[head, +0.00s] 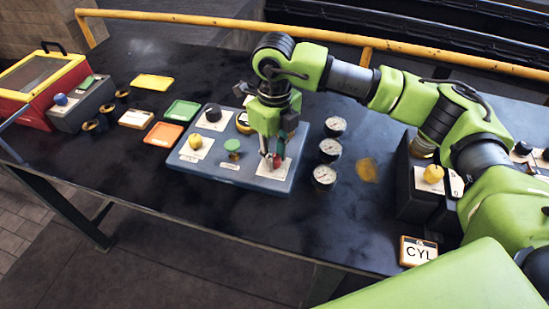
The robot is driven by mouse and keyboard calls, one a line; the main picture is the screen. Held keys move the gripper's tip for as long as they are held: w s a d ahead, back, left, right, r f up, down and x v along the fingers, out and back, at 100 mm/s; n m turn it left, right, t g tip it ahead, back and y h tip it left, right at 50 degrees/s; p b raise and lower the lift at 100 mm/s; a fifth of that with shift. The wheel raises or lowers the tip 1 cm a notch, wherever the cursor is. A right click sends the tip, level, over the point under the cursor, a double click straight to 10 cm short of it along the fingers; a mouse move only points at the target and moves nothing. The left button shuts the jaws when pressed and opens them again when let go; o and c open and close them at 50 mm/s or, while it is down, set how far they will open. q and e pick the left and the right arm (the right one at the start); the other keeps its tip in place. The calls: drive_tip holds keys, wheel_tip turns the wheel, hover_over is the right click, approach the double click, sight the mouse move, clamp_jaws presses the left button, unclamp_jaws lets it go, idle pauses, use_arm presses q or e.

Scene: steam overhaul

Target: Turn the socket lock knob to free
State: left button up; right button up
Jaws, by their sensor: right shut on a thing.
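A blue-grey panel (222,171) lies on the dark table and carries several controls on white plates. It has a black knob (213,113), a yellow knob (195,141) and a green knob (232,145). My right gripper (272,156) points down over the panel's right front part, shut on a small red knob (276,161) there. The fingers hide part of that knob, and its turned position cannot be told. The labels are too small to read, so I cannot tell which knob is marked as the socket lock. My left gripper is not in view.
Several round gauges (324,176) stand just right of the panel. Coloured trays (163,134) and a red-yellow box (38,84) are to the left. A dark block with a yellow knob (433,173) and a CYL sign (418,252) are at right. A yellow rail (220,21) runs behind.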

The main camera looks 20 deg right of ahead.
sight(275, 158)
drive_tip(key=shift+w+r, duration=0.1)
drive_tip(key=shift+r, duration=0.05)
idle(0.3)
drive_tip(key=o, duration=1)
drive_tip(key=shift+o, duration=0.5)
wheel_tip(275, 158, up, 12)
